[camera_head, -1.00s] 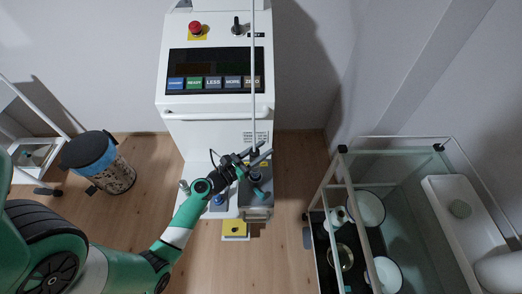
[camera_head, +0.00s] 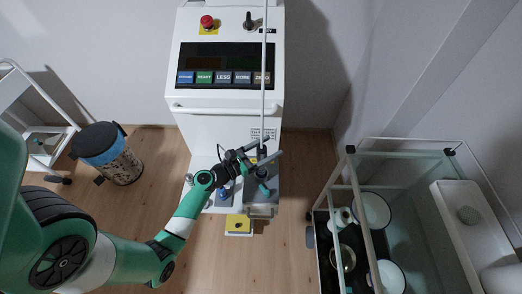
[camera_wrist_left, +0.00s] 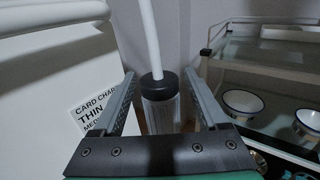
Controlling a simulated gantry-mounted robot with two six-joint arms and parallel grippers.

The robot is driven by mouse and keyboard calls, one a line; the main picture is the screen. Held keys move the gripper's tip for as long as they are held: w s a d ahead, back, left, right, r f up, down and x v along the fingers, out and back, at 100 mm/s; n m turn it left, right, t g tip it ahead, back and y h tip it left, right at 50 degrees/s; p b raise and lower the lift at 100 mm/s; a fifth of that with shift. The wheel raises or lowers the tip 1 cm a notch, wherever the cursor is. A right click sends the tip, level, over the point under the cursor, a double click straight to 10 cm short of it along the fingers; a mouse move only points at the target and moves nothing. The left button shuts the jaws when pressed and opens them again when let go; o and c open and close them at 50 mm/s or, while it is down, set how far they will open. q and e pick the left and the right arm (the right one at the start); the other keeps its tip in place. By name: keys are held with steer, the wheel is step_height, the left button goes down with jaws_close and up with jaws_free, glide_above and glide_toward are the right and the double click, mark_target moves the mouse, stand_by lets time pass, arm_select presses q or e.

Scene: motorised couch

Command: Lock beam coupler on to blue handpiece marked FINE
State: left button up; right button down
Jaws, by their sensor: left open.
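The beam coupler appears to be the black-collared clear cylinder (camera_wrist_left: 160,100) on the lower end of a white tube (camera_head: 264,85). My left gripper (camera_head: 274,147) is open, with one finger on either side of the cylinder. The wrist view shows small gaps at both sides of the collar between the fingers (camera_wrist_left: 160,77). A small blue piece (camera_head: 223,194), perhaps a handpiece, stands on the machine's white ledge, left of the gripper. Teal parts (camera_head: 262,172) show just below the gripper on a grey block. No FINE marking is legible. My right gripper is out of view.
The white machine (camera_head: 224,135) has a button panel and a front bar handle. A yellow pedal (camera_head: 238,224) lies on the floor before it. A glass-topped trolley (camera_head: 405,165) with white bowls stands right. A blue-banded bin (camera_head: 107,153) stands left.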

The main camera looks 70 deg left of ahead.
arm_select(q)
steer(key=p+v, duration=0.1)
steer(key=v, duration=1)
